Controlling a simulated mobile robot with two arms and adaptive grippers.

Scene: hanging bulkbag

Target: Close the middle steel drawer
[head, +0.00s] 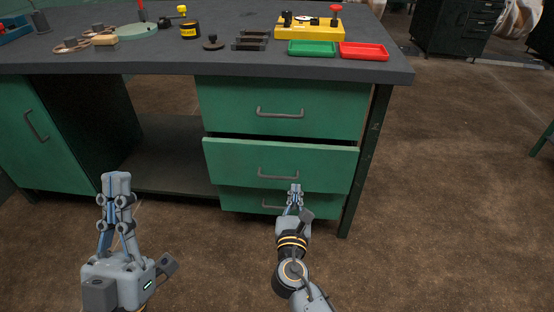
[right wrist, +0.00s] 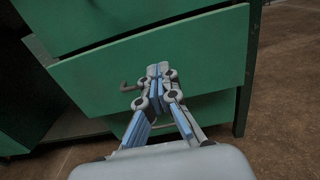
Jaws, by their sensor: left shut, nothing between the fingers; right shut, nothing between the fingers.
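The middle steel drawer (head: 320,158) is green and stands partly open, its front jutting out past the drawers above and below, with a dark gap along its top. Its grey bar handle (head: 278,174) is at the centre of the front. My right gripper (head: 295,188) is shut and empty, in front of the drawer's lower part just right of the handle. In the right wrist view the shut fingertips (right wrist: 158,70) overlap the drawer front (right wrist: 200,62); whether they touch it I cannot tell. My left gripper (head: 116,178) is shut and empty, away from the drawers at lower left.
The top drawer (head: 285,98) and the partly hidden bottom drawer (head: 240,199) look shut. The dark workbench top (head: 230,64) holds a green tray (head: 312,48), a red tray (head: 363,51) and a yellow fixture (head: 308,30). A green cabinet door (head: 40,135) is at left.

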